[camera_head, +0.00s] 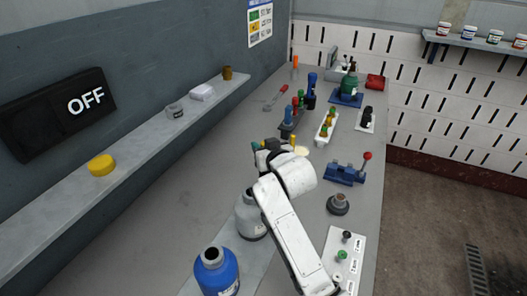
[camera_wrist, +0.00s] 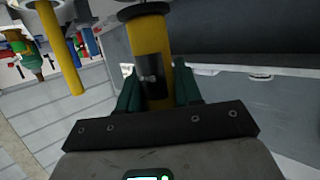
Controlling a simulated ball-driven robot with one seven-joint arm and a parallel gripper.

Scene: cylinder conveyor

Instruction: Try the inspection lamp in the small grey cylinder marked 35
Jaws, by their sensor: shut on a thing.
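My gripper (camera_head: 261,147) is raised over the bench beyond the grey cylinder, and its fingertips are mostly hidden by my wrist. In the wrist view its two dark green fingers (camera_wrist: 155,92) are shut on a yellow, round-bodied tool with a black band (camera_wrist: 152,68), apparently the inspection lamp. The tool's far end reaches out of the picture. A small grey cylinder (camera_head: 246,222) stands on the near part of the bench, partly covered by my arm. I cannot read its marking. A blue cylinder (camera_head: 217,274) with an open-looking dark neck stands nearer, to its left.
A grey bench (camera_head: 175,208) runs away from me, with bare room on its left. Tool racks (camera_head: 327,125), a blue fixture with a red-knobbed lever (camera_head: 345,174), a dark round fitting (camera_head: 339,205) and a white tray (camera_head: 354,243) line the right. The wall sign (camera_head: 60,112) reads OFF.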

